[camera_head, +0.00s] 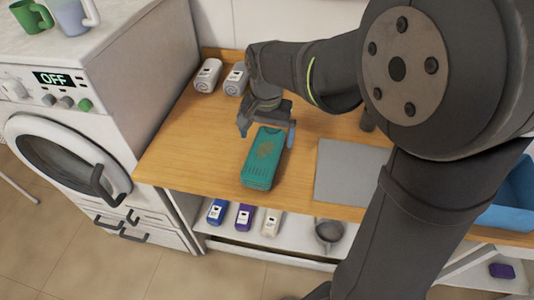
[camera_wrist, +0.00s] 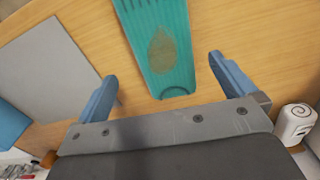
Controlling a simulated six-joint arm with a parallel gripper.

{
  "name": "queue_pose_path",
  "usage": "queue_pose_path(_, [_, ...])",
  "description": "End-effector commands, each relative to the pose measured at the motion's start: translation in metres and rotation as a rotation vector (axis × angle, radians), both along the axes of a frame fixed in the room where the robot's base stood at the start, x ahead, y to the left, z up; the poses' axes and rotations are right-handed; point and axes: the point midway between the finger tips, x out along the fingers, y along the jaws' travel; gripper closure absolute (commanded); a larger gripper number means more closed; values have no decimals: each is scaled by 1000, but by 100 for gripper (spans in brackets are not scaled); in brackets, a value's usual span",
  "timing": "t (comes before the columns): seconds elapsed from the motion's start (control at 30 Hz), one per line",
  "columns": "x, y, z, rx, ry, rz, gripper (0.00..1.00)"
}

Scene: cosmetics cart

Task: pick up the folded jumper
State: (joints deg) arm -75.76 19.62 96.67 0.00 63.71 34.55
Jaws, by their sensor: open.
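The folded jumper (camera_head: 263,160) is a teal, ribbed bundle with a brownish patch on top. It lies on the wooden counter, left of a grey mat. In the wrist view the jumper (camera_wrist: 158,50) shows at the top centre, its rounded near end just beyond and between my fingertips. My gripper (camera_head: 266,134) is open, with its blue fingers spread at the far end of the jumper. In the wrist view my gripper (camera_wrist: 163,80) is empty, one finger on each side. I cannot tell its exact height above the counter.
The grey mat (camera_head: 345,172) lies to the right. A washing machine (camera_head: 100,100) flanks the counter on the left. A blue bin (camera_head: 512,200) is at the right.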

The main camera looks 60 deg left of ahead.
Motion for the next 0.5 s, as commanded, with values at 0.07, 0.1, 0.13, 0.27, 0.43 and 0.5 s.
queue_pose_path(0.07, [0, 0, -14, -3, 1, 0, 0])
queue_pose_path(0.1, [0, 0, -19, -3, 0, 0, 0])
queue_pose_path(0.13, [0, 0, -23, -2, 1, 0, 0])
queue_pose_path(0.27, [0, 0, -30, -1, 0, 0, 0])
queue_pose_path(0.43, [-4, 0, -49, -3, 1, 2, 0])
queue_pose_path(0.5, [-7, 0, -60, -3, 1, 2, 0])
